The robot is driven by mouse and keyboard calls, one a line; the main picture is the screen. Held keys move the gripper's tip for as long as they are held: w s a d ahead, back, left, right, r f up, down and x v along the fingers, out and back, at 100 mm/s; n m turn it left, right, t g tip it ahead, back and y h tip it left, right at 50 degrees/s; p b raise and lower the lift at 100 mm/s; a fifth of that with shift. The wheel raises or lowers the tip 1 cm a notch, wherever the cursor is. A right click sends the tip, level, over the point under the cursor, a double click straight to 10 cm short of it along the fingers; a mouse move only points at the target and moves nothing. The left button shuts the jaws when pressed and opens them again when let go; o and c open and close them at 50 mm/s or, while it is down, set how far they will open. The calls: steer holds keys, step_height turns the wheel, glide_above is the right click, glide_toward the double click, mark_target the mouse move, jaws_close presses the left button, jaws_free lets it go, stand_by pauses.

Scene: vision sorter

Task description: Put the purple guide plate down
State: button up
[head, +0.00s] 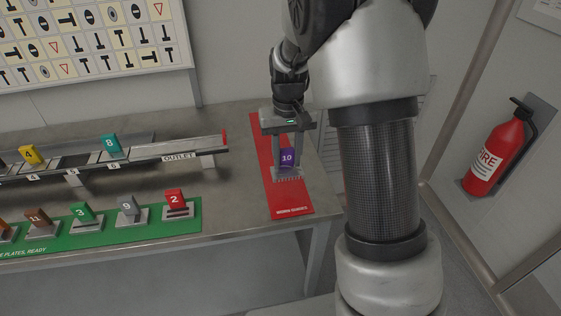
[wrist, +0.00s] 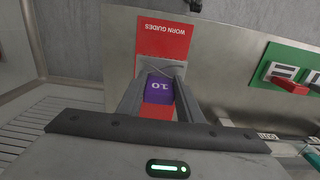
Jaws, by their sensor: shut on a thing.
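The purple guide plate (head: 288,159), marked 10, is between the fingers of my gripper (head: 288,166), which is shut on it. In the wrist view the purple plate (wrist: 159,90) also shows between the two fingers (wrist: 160,88). It is over the red mat labelled WORN GUIDES (head: 291,208), near the right end of the table. The red mat fills the area behind the plate in the wrist view (wrist: 163,40). I cannot tell whether the plate's lower edge touches the mat.
A green mat (head: 150,224) holds several numbered plates in grey stands, with the red plate 2 (head: 174,198) nearest. A rail marked OUTLET (head: 205,153) with a teal plate 8 (head: 111,144) ends left of the red mat. The table's front part of the red mat is clear.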

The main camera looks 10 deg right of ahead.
mark_target(287, 169)
steer(key=shift+s+f, duration=0.1)
steer(key=shift+f, duration=3.45)
steer(key=o, duration=1.1)
steer(key=shift+f+b, duration=0.1)
steer(key=shift+b, duration=0.2)
steer(key=shift+o, duration=0.2)
